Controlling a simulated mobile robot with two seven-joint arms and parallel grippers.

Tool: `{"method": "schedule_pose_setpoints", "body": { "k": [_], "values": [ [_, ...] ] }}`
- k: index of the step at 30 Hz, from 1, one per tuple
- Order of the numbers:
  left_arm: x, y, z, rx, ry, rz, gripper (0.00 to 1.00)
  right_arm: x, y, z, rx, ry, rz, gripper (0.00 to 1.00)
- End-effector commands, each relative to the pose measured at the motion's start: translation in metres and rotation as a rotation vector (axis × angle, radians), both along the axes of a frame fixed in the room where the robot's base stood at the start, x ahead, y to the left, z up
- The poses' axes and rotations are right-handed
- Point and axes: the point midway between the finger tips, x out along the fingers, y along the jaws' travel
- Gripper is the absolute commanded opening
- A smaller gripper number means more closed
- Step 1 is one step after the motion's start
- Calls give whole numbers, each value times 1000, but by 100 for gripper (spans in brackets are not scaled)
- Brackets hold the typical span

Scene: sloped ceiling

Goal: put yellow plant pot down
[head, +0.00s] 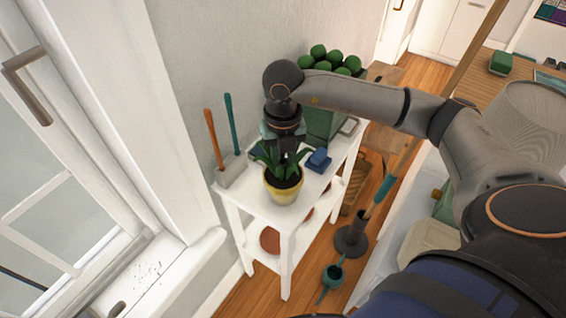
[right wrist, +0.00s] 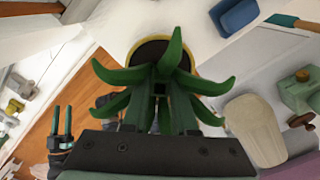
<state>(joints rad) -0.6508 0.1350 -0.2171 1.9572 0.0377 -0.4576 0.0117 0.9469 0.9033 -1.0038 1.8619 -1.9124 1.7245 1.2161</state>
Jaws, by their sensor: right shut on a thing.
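The yellow plant pot (head: 283,193) holds dark soil and a green leafy plant. It is upright at the front edge of the white shelf table (head: 256,205); I cannot tell whether its base touches the top. My right gripper (head: 286,150) comes down from above and is shut on the plant, its fingertips partly hidden by leaves. In the right wrist view the leaves (right wrist: 160,85) fill the middle, with the pot's yellow rim (right wrist: 193,65) behind them. What looks like my left gripper (right wrist: 60,130) shows far off there, its two fingers apart and empty.
A blue box (head: 319,160) and a green crate (head: 322,122) stand on the table, near a holder with orange and teal handled tools (head: 228,168). A dark stand (head: 352,236) and a teal watering can (head: 331,276) are on the floor. A window is at left.

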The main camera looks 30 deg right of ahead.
Motion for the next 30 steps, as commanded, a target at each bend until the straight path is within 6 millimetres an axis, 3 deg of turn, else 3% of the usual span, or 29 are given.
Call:
{"method": "schedule_pose_setpoints", "body": {
  "k": [12,13,20,30],
  "values": [
    [-3,0,-5,0,6,0,50,1,1,-7,2,-6,-1,0],
    [-3,0,-4,0,7,-1,50,1,0,-7,1,-4,0,28],
    [-3,0,-4,0,8,-1,50,0,0,-6,1,-3,-1,54],
    [-3,0,1,0,6,-2,50,1,0,-2,1,-4,-1,56]
  ]
}}
